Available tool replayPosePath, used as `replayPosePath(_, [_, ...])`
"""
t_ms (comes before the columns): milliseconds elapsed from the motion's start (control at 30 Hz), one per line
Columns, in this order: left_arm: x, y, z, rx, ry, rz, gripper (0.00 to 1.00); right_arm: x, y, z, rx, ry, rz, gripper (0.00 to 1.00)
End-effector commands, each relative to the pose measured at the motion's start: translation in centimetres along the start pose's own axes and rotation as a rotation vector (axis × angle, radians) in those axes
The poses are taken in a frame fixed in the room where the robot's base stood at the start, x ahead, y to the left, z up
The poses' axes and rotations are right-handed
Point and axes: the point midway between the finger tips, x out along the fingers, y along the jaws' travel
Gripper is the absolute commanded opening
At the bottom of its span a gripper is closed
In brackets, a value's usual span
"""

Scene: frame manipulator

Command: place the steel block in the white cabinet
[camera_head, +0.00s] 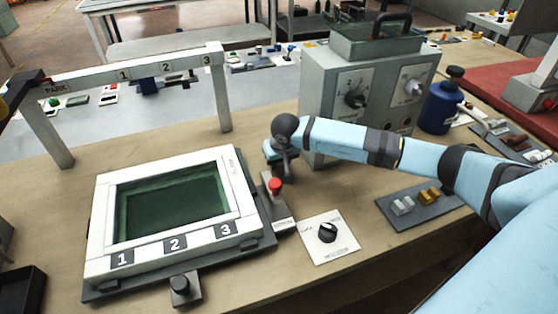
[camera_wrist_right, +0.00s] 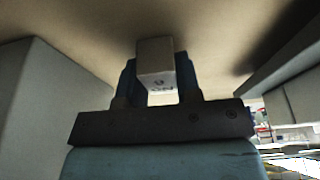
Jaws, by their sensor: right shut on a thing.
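My right gripper (camera_head: 277,158) is over the bench between the white-framed tank and the pale cabinet with dials (camera_head: 340,125). In the right wrist view it is shut on a small pale grey block (camera_wrist_right: 155,58) with dark lettering, apparently the steel block. The block sits between the two fingers; in the head view my wrist hides it. Whether it touches the bench is unclear. The cabinet stands upright just right of my right wrist, its dial face toward the camera. No opening into it shows. My left gripper is not in view.
A red button (camera_head: 275,187) is close below the gripper. A knob panel (camera_head: 316,253), a dark tray (camera_head: 385,212) with silver and brass blocks, and a blue bottle (camera_head: 438,108) are to the right.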

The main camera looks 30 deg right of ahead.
Motion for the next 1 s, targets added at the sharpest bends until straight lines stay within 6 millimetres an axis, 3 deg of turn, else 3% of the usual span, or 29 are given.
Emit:
replayPosePath(367, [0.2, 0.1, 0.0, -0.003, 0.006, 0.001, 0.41, 0.5, 0.0, 0.1, 0.0, 0.003, -0.001, 0.03])
replayPosePath(400, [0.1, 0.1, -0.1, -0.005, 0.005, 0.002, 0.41, 0.5, 0.0, 0.1, 0.0, 0.002, -0.001, 0.36])
replayPosePath(500, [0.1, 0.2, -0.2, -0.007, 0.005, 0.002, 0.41, 0.4, 0.0, 0.1, 0.0, 0.002, -0.001, 0.57])
replayPosePath(833, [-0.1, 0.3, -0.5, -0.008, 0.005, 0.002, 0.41, 0.0, 0.0, 0.0, 0.0, 0.001, -0.001, 0.57])
replayPosePath(1000, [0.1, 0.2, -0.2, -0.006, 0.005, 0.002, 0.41, -2.2, 0.0, -0.2, -0.002, 0.006, -0.002, 0.57])
